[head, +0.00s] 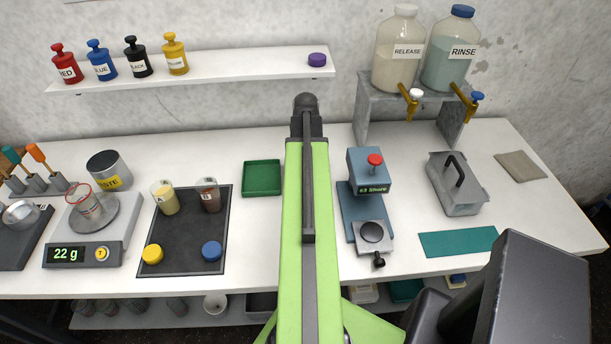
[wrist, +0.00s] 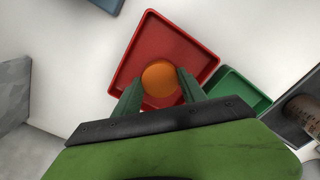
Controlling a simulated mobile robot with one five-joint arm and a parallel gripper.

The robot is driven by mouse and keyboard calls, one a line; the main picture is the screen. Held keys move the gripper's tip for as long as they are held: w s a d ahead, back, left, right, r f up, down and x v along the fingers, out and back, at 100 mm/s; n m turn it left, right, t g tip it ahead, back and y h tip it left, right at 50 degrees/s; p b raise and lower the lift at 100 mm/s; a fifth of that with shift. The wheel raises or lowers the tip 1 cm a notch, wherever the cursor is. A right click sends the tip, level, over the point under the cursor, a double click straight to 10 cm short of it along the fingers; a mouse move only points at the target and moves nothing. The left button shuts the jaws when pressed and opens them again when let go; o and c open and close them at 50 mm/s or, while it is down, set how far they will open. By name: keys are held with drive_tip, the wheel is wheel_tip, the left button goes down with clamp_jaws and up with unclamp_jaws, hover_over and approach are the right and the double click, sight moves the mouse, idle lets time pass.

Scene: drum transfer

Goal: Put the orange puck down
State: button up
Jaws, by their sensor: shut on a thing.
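The orange puck (wrist: 160,78) is between the two dark green fingers of my gripper (wrist: 158,84) in the wrist view, and my gripper is shut on it. Below or around it in that view is a square red tray (wrist: 190,33) with raised walls. The puck is over the inside of the red tray; I cannot tell whether it touches the floor of the tray. In the head view my arm hides the puck, the red tray and my gripper's fingers.
A green tray (head: 262,178) stands close beside the red one and also shows in the wrist view (wrist: 235,88). A dark mat (head: 185,245) with cups and lids lies left of it. The hardness tester (head: 369,173) stands right of my arm. A shelf (head: 220,68) runs along the wall.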

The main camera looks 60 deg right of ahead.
wheel_tip(320, 180, down, 2)
drive_tip(key=shift+f+b, duration=0.1)
drive_tip(key=shift+b, duration=0.25)
drive_tip(key=shift+r, duration=0.3)
drive_tip(key=shift+f, duration=0.2)
drive_tip(key=o, duration=1.5)
drive_tip(key=shift+r, duration=0.1)
wheel_tip(320, 180, up, 12)
drive_tip(key=p, duration=1.2)
drive_tip(key=shift+r, duration=0.1)
